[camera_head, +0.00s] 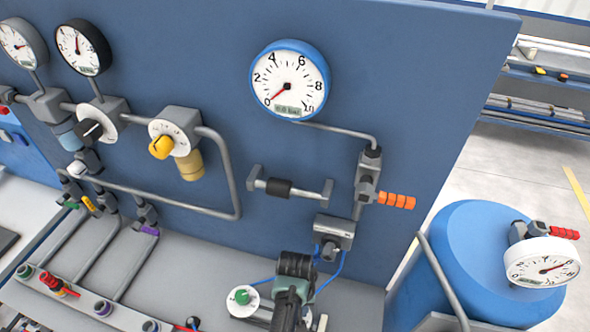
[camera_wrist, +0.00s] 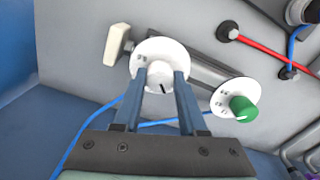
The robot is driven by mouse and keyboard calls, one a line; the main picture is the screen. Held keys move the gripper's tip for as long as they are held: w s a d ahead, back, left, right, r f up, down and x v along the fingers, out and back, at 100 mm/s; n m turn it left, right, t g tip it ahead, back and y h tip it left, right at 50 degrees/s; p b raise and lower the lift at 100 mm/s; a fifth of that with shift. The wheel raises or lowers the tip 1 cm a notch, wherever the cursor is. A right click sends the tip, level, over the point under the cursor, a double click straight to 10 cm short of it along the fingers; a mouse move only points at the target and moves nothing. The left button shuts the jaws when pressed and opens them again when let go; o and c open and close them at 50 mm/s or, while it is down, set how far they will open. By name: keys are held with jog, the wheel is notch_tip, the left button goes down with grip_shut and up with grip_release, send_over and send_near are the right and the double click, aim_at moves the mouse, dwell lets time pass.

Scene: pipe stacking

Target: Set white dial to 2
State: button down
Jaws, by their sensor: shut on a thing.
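The white dial (camera_wrist: 160,56) is a round white plate with a white knob (camera_wrist: 158,80) on a grey panel, seen in the wrist view. A short black mark shows on the knob's lower part, and small digits on the plate are too small to read surely. My gripper (camera_wrist: 161,82) has its two blue fingers on either side of the knob and is shut on it. In the head view my gripper hangs at the bottom middle, and my arm hides most of the white dial. The blue-rimmed gauge (camera_head: 289,80) has its red needle near 0.
A green knob (camera_wrist: 241,108) on a white plate sits right of the white dial; it also shows in the head view (camera_head: 242,296). A pale lever (camera_wrist: 117,45) is at upper left. A red rod (camera_wrist: 259,52) and blue hoses run close by.

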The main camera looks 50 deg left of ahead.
jog(key=shift+n, duration=0.5)
jog(key=shift+c, duration=2.3)
grip_release()
jog(key=shift+r, duration=0.15)
notch_tip(320, 180, up, 13)
jog(key=shift+b, duration=0.45)
jog(key=shift+s+f, duration=0.1)
jog(key=shift+f, duration=0.1)
